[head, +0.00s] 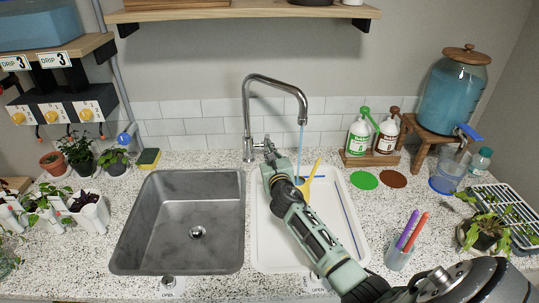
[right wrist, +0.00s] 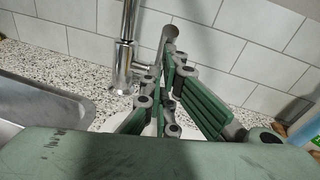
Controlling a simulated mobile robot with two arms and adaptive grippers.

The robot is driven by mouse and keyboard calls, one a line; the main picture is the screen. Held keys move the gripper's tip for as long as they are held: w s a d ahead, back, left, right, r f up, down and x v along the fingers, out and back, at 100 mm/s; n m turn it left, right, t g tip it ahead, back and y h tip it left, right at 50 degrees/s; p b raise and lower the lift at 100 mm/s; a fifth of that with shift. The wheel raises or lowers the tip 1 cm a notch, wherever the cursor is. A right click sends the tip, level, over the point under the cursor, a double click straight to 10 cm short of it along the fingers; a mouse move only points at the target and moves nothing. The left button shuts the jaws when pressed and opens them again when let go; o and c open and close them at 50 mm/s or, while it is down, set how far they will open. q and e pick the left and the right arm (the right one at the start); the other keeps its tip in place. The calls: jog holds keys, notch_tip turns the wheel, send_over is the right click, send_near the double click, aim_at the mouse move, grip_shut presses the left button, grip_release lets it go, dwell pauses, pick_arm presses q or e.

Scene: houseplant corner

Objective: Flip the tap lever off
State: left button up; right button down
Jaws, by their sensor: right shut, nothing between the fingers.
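The chrome tap (head: 247,122) stands behind the sinks, and a thin blue stream of water (head: 301,140) falls from its spout. In the right wrist view the tap's post (right wrist: 127,50) is left of my fingers, and the tap lever (right wrist: 169,34) sticks up and right from its base. My right gripper (head: 270,150) is shut and empty, with its fingertips (right wrist: 170,72) at the lever. They overlap the lever's lower part, and I cannot tell whether they touch it. My left gripper is not in view.
A grey sink (head: 180,225) lies left of my right arm, and a white tray (head: 345,220) lies under it. A yellow-spouted item (head: 313,170) is partly hidden beside my wrist. Two bottles on a wooden stand (head: 370,159) and a blue water jar (head: 450,95) stand to the right.

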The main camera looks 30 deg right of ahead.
jog(key=shift+r, duration=0.2)
jog(key=w+r+p, duration=0.1)
jog(key=w+d+r+p, duration=0.1)
jog(key=r+p, duration=0.2)
jog(key=shift+w+d+r, duration=0.1)
jog(key=shift+w+d, duration=0.3)
jog(key=shift+w+d+r+p, duration=0.3)
jog(key=shift+w+d+r, duration=0.05)
jog(key=shift+w, duration=0.2)
dwell(0.5)
